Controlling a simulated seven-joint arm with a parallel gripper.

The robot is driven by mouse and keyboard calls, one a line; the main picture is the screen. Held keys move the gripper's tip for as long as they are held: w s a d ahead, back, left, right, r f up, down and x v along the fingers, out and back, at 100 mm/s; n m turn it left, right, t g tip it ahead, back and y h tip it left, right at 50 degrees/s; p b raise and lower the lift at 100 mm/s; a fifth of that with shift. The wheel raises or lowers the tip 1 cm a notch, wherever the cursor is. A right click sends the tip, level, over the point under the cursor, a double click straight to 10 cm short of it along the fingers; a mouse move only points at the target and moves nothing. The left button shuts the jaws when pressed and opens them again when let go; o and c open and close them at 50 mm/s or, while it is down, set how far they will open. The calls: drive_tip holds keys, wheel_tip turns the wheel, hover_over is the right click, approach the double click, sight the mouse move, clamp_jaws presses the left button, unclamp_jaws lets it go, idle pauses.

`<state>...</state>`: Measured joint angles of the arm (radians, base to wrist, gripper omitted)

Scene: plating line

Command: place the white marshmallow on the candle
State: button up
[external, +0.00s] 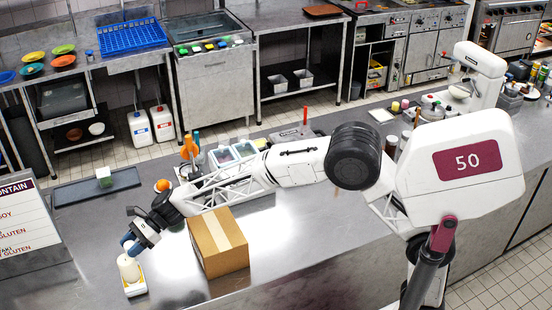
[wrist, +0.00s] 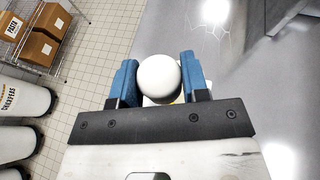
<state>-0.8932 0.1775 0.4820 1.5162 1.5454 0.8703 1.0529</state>
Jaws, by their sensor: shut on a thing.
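The white marshmallow (wrist: 159,76) is a smooth round white thing between the blue fingers of my gripper (wrist: 160,82) in the wrist view. In the external view my gripper (external: 128,246) is at the lower left, fingers pointing down, over a pale cream upright thing (external: 129,269). This cream thing stands at a small white and yellow dish (external: 136,288). I cannot tell there where marshmallow and candle part. In the wrist view a pale piece (wrist: 150,102) shows below the marshmallow, mostly hidden. Whether the two touch is unclear.
A cardboard box (external: 217,243) stands on the steel counter right of my gripper, close to my arm. An allergen sign (external: 28,225) stands at left. A dark tray (external: 75,192) with a small green-topped block (external: 104,177) lies behind.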

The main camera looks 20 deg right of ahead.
sight(126, 259)
drive_tip(key=shift+w+a+f, duration=0.1)
drive_tip(key=shift+w+a, duration=0.4)
drive_tip(key=shift+a, duration=0.3)
drive_tip(key=shift+w+a+f, duration=0.1)
drive_tip(key=shift+w+a, duration=0.4)
drive_tip(key=shift+a, duration=0.3)
drive_tip(key=shift+f, duration=1.75)
drive_tip(key=shift+f, duration=0.15)
drive_tip(key=o, duration=0.6)
drive_tip(key=shift+r, duration=0.2)
drive_tip(key=v, duration=1.2)
